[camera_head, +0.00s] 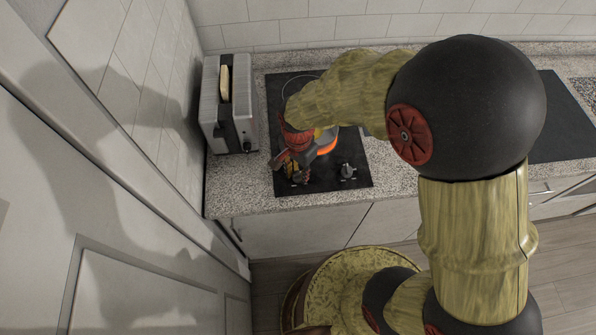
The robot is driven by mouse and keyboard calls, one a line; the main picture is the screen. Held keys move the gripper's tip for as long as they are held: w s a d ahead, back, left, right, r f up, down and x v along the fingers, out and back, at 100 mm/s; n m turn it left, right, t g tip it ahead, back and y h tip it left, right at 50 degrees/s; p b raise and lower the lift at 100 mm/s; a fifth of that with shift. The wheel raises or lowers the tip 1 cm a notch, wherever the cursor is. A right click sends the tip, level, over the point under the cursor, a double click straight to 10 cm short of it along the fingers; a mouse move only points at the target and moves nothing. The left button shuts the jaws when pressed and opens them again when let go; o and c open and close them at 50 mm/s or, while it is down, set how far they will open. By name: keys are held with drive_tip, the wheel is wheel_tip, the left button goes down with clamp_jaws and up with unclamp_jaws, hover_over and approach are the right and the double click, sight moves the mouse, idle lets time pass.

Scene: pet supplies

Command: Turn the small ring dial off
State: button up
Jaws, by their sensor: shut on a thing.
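The black cooktop (358,163) is set in the speckled counter. A cooking ring (328,148) glows orange behind and right of my gripper and is partly covered by it. Two dials sit near the cooktop's front edge. The right dial (348,171) stands clear of my gripper. The left dial (299,180) is at my fingertips and largely hidden by them. My gripper (293,170) points down over the front left of the cooktop, shut on the left dial. The dial's pointer setting is too small to read.
A grey toaster (212,100) with a slice of bread (225,84) stands close left of the cooktop. The tiled wall and a white door panel close in the left side. A dark panel (556,115) lies at right on the counter.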

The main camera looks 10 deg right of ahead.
clamp_jaws()
drive_tip(key=shift+r+n+p, duration=0.1)
drive_tip(key=shift+n+p, duration=0.4)
drive_tip(key=shift+n, duration=0.6)
drive_tip(key=n+p, duration=0.1)
drive_tip(key=n, duration=0.3)
drive_tip(key=shift+n, duration=0.3)
drive_tip(key=n+p, duration=0.1)
drive_tip(key=n, duration=0.2)
drive_tip(key=shift+w+n+p, duration=0.1)
drive_tip(key=shift+n+p, duration=0.5)
drive_tip(key=shift+n, duration=1.3)
drive_tip(key=o, duration=1)
unclamp_jaws()
